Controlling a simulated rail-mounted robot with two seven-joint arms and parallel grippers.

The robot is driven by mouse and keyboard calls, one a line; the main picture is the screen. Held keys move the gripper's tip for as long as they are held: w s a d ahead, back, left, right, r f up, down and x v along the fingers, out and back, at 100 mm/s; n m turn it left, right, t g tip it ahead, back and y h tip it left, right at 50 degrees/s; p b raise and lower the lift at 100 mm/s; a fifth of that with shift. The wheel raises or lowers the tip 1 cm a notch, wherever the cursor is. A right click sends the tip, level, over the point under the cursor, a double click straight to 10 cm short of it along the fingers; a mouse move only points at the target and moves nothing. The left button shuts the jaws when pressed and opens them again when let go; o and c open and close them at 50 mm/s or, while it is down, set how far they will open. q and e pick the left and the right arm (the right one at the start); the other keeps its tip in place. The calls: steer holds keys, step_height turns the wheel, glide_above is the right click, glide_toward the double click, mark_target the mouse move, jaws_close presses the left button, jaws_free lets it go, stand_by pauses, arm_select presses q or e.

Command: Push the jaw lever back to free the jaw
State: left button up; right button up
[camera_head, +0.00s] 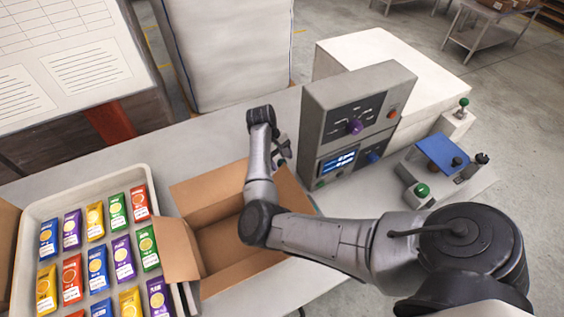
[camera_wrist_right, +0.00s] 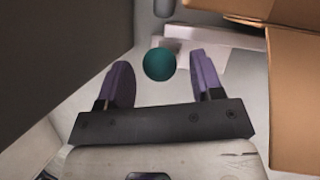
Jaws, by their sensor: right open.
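A teal ball knob (camera_wrist_right: 159,64), which looks like the end of the jaw lever, shows in the right wrist view between my fingertips. The lever's shaft and the jaw are hidden there. My right gripper (camera_head: 283,150) is by the left side of the grey control box (camera_head: 356,115), above the open carton's far edge. Its purple fingers (camera_wrist_right: 163,76) are open and spread on either side of the knob. I cannot tell whether they touch it. In the head view this knob is not distinguishable behind the gripper. My left gripper is out of view.
The open cardboard carton (camera_head: 190,193) lies under my right arm. A tray (camera_head: 22,240) of colourful packets is at left. Right of the control box are a blue plate (camera_head: 440,153) and green knobs (camera_head: 421,190).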

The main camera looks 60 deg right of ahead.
steer(key=shift+x, duration=1.1)
steer(key=shift+c, duration=0.3)
jaws_close()
